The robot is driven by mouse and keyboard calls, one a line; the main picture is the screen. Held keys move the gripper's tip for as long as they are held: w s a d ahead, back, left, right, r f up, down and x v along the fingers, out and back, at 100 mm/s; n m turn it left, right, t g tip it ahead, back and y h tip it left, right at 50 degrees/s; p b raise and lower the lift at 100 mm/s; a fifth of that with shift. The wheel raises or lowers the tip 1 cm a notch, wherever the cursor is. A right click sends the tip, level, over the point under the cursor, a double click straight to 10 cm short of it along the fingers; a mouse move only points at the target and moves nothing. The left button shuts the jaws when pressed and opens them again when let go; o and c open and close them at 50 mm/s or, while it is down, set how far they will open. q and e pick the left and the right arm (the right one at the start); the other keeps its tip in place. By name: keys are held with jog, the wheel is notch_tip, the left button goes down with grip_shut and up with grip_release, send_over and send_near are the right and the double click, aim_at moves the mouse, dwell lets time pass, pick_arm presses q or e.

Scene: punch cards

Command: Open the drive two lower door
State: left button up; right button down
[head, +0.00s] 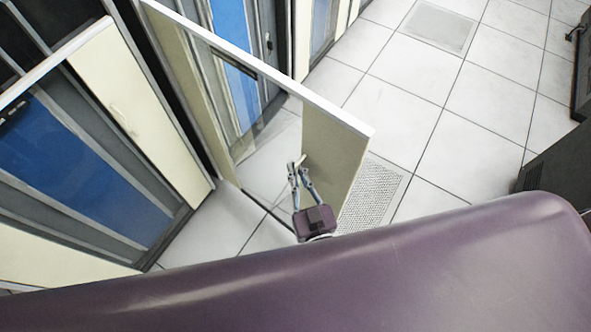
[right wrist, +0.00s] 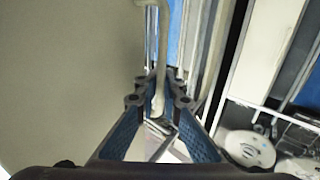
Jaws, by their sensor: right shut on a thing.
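A glass-paned door with cream panels and a white top edge (head: 255,68) stands swung out from the cabinet row in the head view. Its handle (head: 299,161) is on the cream end panel; in the right wrist view the handle (right wrist: 161,60) is a pale upright bar beside the panel. My right gripper (head: 297,170) is at this handle, its blue-padded fingers (right wrist: 160,100) closed around the bar. The left gripper does not show. I cannot tell from any label which drive this door belongs to.
Left of the open door stands another cabinet with a cream-framed glass door (head: 130,110) and blue inside. White floor tiles (head: 400,95) lie clear to the right, with a perforated tile (head: 372,195) beside the door. A dark cabinet (head: 560,160) stands at the right edge.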

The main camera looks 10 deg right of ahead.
jog(key=c, duration=2.4)
grip_release()
jog(key=shift+s+d+f, duration=0.1)
jog(key=shift+s+f, duration=0.05)
jog(key=shift+f, duration=0.05)
jog(key=shift+r, duration=0.15)
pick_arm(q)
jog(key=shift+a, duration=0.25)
pick_arm(e)
jog(key=s+d, duration=0.1)
jog(key=s, duration=1.1)
